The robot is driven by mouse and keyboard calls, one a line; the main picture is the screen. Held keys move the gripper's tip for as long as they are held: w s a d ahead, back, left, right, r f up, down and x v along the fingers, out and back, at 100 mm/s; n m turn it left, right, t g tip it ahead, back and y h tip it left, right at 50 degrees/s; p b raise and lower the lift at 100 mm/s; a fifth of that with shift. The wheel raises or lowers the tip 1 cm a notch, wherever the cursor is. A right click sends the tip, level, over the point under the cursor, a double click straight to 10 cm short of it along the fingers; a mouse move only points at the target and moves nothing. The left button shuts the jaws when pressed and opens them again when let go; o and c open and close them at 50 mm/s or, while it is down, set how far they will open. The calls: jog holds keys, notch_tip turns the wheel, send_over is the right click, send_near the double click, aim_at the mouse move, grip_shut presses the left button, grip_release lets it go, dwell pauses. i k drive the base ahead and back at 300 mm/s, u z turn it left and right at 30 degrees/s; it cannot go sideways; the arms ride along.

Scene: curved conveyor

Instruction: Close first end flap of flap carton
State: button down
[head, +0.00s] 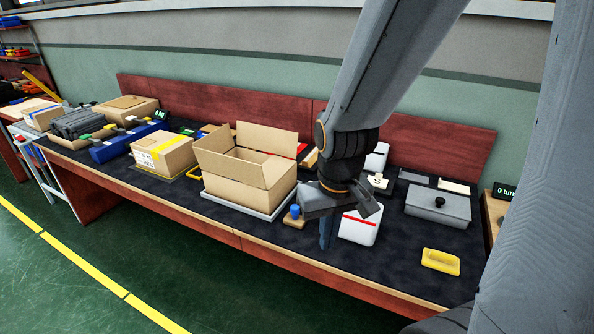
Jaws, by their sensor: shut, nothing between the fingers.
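The flap carton (228,188) is a brown cardboard box standing open in the middle of the bench in the head view. Its flaps stand up or lean outward: a far flap (267,138), a left flap (213,139), a right flap (281,169) and a near flap. Which one counts as the first end flap I cannot tell. My gripper (327,240) is to the right of the carton, pointing down, shut and empty. It is apart from the carton. My wrist hides part of the bench behind it.
The carton stands on a light grey plate (262,213). A blue-knobbed wooden piece (294,216) lies between carton and gripper. A white container (360,228) is close behind my gripper. A grey lidded box (438,207) and yellow handled block (441,261) are right; a taped carton (163,153) is left.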

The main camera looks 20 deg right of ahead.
aim_at(276, 167)
jog(key=z, duration=0.35)
jog(key=k, duration=0.7)
jog(key=u, duration=0.6)
jog(key=i, duration=2.05)
jog(key=z, duration=0.15)
